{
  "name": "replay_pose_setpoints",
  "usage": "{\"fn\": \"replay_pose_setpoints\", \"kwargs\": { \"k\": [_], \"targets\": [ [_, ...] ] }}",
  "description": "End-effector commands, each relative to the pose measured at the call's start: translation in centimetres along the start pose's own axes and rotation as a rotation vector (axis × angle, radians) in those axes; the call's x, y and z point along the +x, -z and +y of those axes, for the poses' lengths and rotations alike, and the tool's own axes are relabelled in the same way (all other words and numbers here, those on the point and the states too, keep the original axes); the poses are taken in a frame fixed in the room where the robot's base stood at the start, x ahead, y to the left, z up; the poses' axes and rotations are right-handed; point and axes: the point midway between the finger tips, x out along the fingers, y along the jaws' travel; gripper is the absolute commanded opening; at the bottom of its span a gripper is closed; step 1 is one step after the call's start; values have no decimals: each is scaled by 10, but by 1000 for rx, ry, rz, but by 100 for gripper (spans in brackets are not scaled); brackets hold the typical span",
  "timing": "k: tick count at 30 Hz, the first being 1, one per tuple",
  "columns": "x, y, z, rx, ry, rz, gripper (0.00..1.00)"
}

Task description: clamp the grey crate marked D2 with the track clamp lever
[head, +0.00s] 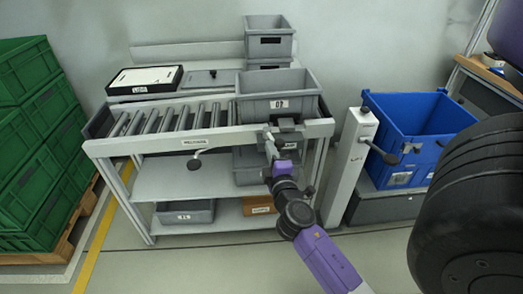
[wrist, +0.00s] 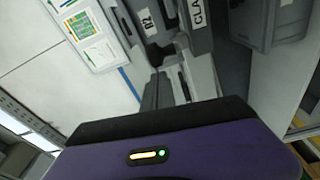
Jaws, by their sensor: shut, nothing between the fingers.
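The grey crate (head: 278,103) sits on the right end of the roller track (head: 180,120). Its front label is small and seems to read D2. My gripper (head: 269,140) is shut and empty at the front rail, just below the crate. A grey clamp fitting (head: 288,131) is on the rail right beside my gripper, and its lever is partly hidden by the gripper. In the wrist view my fingers (wrist: 167,88) are close to grey parts, one with a label starting CLA (wrist: 196,14). I cannot tell whether they touch the lever.
A white post (head: 350,165) with dark knobs and a blue crate (head: 415,135) stand right. Green crates (head: 40,150) stand left. Bins sit on the lower shelf (head: 230,217). Stacked grey crates (head: 268,40) stand behind.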

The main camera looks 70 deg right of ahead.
Motion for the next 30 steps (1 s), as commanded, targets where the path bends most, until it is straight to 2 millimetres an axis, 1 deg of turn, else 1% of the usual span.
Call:
{"fn": "replay_pose_setpoints", "kwargs": {
  "k": [3,12,24,30],
  "targets": [
    [-1,-8,1,1,0,-1,0],
    [-1,-17,2,-1,1,-5,0],
    [-1,-22,2,-4,1,-16,0],
    [2,-18,2,-3,1,-15,0]
  ]
}}
